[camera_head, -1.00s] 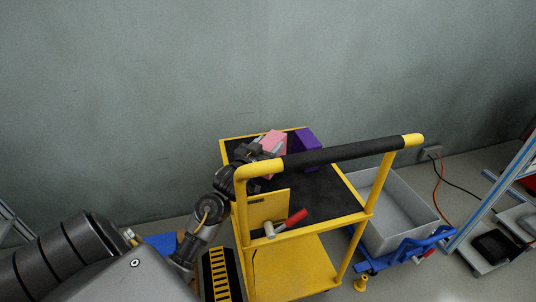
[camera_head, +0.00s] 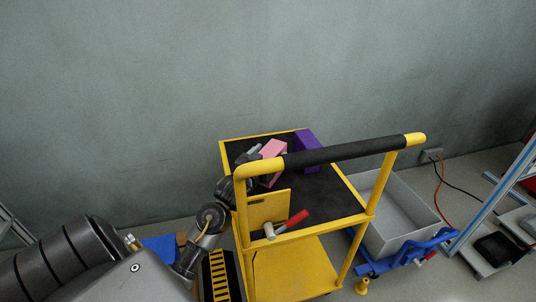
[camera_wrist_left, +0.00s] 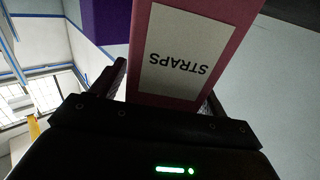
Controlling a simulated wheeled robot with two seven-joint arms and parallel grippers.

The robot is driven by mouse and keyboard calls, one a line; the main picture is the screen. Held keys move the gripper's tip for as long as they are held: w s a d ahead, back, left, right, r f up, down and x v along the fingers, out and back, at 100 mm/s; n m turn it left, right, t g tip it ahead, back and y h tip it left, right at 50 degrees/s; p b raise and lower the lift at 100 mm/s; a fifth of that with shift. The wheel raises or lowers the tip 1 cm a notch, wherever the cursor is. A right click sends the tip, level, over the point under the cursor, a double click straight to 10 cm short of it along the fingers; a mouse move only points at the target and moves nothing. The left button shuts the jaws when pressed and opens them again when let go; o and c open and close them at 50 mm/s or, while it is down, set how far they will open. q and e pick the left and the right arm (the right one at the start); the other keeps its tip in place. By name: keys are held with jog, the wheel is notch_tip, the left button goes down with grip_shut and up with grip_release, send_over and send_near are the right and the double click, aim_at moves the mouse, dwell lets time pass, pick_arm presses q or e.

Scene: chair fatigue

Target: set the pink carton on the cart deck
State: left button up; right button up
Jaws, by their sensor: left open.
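The pink carton (camera_head: 272,149) is at the far part of the cart's black top deck (camera_head: 320,189), close to a purple box; it appears to rest on the deck. The carton also fills the middle of the left wrist view (camera_wrist_left: 190,50), with a white label reading "STRAPS". My left gripper (camera_head: 254,153) is at the carton's left side, its jaws open. In the wrist view the fingers lie on either side of the carton's near end. The yellow handle post hides part of my wrist. My right gripper is not in view.
The purple box (camera_head: 308,150) stands right of the carton. The cart's handle (camera_head: 345,152) crosses above the deck. A grey bin (camera_head: 398,215) stands right of the cart. The deck's right half is mostly clear.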

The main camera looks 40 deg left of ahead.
pick_arm(q)
jog(key=shift+r, duration=0.15)
jog(key=s+d+p, duration=0.1)
jog(key=s+d, duration=0.1)
jog(key=s, duration=0.9)
jog(key=shift+s, duration=0.35)
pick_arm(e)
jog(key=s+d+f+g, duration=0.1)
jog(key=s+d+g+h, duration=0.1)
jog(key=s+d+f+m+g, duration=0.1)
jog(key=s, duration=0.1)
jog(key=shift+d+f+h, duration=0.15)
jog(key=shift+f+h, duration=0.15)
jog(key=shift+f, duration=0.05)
pick_arm(q)
jog(key=shift+r, duration=0.1)
